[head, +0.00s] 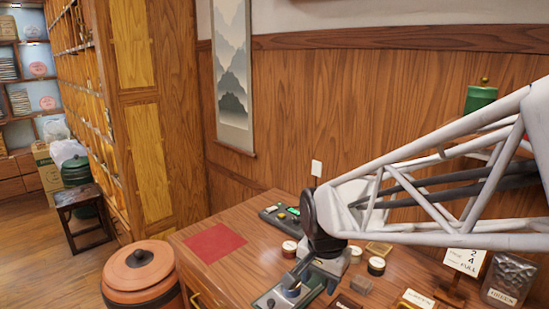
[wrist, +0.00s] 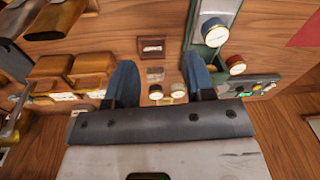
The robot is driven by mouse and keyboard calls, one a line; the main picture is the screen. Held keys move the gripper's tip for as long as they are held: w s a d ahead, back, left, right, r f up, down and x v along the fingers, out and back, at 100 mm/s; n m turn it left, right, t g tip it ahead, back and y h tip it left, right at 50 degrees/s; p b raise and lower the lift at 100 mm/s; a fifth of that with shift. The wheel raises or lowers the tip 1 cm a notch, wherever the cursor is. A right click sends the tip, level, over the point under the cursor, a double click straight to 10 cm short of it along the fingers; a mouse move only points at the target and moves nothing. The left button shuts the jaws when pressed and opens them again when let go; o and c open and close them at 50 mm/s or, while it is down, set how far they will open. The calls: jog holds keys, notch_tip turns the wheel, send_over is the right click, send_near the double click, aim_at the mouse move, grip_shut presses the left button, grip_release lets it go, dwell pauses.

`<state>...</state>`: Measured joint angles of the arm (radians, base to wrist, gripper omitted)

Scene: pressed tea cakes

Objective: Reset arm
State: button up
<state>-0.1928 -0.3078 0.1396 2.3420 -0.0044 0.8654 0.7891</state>
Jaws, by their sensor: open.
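My gripper (wrist: 160,70) shows in the wrist view with its two blue fingers spread wide apart. It is open, and nothing is held between the fingers. Small round tins (wrist: 168,92) and a small block (wrist: 155,74) show in the gap, on the table beyond the fingers. In the head view my white arm reaches in from the right, over the wooden table (head: 190,262). The hand hangs below the dark joint there, and I cannot make out its fingertips.
A red mat (head: 215,247) lies on the table's left part. A button panel (head: 284,217) stands behind the tins. A sign (head: 465,261) and a dark plaque (head: 508,279) stand at the right. A lidded clay urn (head: 139,268) stands left of the table. Wooden blocks (wrist: 56,74) show left in the wrist view.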

jog(key=s+d+r+n, duration=0.2)
jog(key=s+d+n, duration=0.1)
jog(key=s, duration=0.4)
jog(key=s+d+r+n+t, duration=0.1)
jog(key=s+d+r+n, duration=0.1)
jog(key=s+d, duration=0.4)
jog(key=shift+s+n, duration=0.8)
jog(key=shift+r, duration=0.1)
dwell(1.3)
